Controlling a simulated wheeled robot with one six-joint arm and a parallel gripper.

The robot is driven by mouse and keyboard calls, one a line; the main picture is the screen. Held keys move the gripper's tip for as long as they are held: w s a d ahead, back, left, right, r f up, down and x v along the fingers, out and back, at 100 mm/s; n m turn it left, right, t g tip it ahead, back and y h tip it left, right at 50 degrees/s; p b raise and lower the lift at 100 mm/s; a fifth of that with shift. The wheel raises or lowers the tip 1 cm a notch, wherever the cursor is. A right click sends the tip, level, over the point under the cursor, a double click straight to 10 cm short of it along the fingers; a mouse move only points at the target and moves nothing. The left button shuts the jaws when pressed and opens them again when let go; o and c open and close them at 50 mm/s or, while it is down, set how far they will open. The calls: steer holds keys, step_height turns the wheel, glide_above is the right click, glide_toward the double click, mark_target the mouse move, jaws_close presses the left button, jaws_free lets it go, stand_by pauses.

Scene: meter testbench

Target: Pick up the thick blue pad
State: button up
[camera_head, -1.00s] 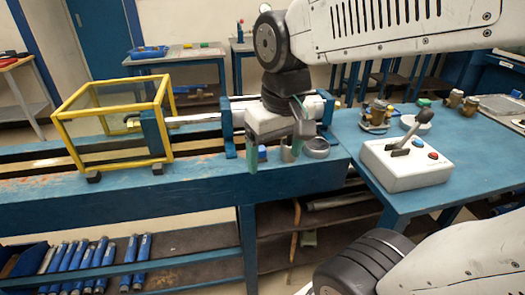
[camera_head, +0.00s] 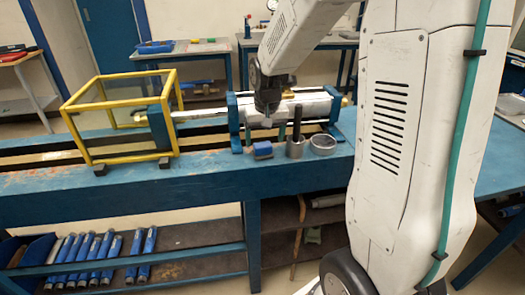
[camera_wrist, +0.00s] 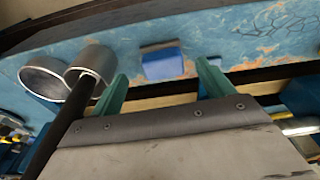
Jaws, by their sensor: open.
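The thick blue pad (camera_head: 263,150) lies on the blue bench near its front edge, left of two metal cups. In the wrist view the pad (camera_wrist: 162,65) appears between the two green fingers, ahead of their tips, with a gap on each side. My gripper (camera_head: 265,132) is open and empty, over the bench just behind and above the pad in the head view. Its fingers (camera_wrist: 162,82) also show in the wrist view. They do not appear to touch the pad, though the height between them is hard to tell.
A metal cup (camera_head: 296,149) with a dark upright rod and a wider metal ring (camera_head: 323,144) stand close right of the pad. Behind is a clamped metal cylinder (camera_head: 312,103). A yellow frame (camera_head: 120,155) stands at left. Bare bench lies left of the pad.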

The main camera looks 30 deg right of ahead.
mark_target(263, 144)
steer(key=f, duration=0.2)
steer(key=w+f, duration=0.1)
steer(key=f, duration=0.1)
steer(key=shift+w+f, duration=0.1)
steer(key=c, duration=1.1)
step_height(263, 144, up, 10)
steer(key=shift+r, duration=0.1)
